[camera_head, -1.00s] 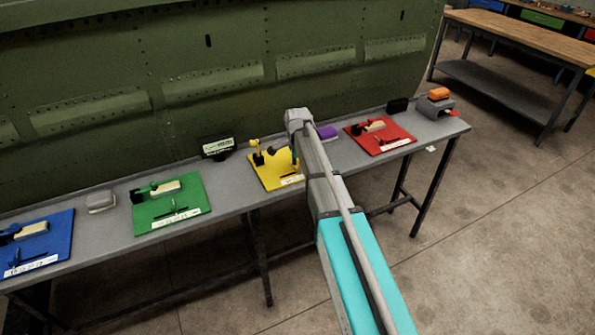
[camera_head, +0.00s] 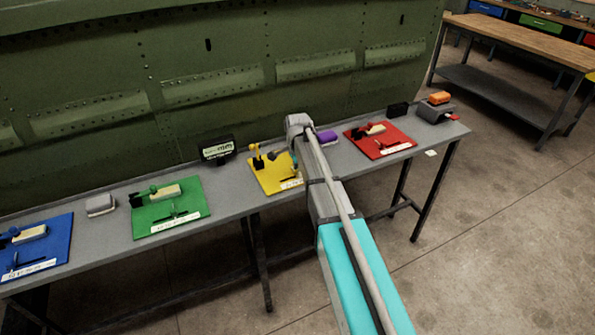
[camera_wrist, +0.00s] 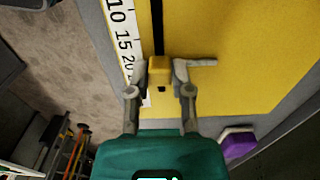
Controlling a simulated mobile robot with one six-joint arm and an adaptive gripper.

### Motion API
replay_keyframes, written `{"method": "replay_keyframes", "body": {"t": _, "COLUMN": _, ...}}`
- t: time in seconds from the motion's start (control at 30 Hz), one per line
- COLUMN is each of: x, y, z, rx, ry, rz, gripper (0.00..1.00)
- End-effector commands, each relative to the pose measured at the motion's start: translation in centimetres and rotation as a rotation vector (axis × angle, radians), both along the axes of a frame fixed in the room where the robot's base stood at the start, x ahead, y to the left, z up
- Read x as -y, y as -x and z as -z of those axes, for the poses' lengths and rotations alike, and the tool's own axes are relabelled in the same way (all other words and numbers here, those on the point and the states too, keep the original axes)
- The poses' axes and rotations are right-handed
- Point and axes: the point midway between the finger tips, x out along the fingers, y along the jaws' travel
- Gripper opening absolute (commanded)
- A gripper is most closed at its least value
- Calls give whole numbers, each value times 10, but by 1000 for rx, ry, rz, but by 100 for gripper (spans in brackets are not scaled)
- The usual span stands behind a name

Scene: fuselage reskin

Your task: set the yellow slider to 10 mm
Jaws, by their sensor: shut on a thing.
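The yellow board (camera_head: 271,178) lies on the grey bench, partly behind my arm; it fills much of the wrist view (camera_wrist: 240,60). A white scale strip (camera_wrist: 124,40) with black numbers 10, 15 and 20 runs along the board's edge beside a dark slot (camera_wrist: 156,20). The yellow slider (camera_wrist: 160,72) sits at the slot, near or past the 20 mark; its exact reading is hidden by the fingers. My gripper (camera_wrist: 160,80) is shut on the slider, one finger on each side. In the head view my gripper is mostly hidden behind my wrist.
Green (camera_head: 190,215), blue (camera_head: 50,245) and red (camera_head: 398,141) boards share the grey bench (camera_head: 108,232). A black display box (camera_head: 217,149) stands behind, its reading too small to tell. A purple block (camera_head: 327,137) lies right of my wrist. The green fuselage panel (camera_head: 200,60) rises behind.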

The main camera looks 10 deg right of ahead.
Motion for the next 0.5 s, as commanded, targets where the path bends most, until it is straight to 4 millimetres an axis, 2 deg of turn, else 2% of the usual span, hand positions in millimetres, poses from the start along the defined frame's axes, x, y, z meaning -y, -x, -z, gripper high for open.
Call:
{"method": "replay_keyframes", "body": {"t": 0.23, "x": -8, "y": 3, "z": 0, "rx": 0, "ry": 0, "rz": -1, "gripper": 0}}
{"method": "replay_keyframes", "body": {"t": 0.5, "x": -43, "y": 12, "z": 0, "rx": 0, "ry": 0, "rz": -3, "gripper": 0}}
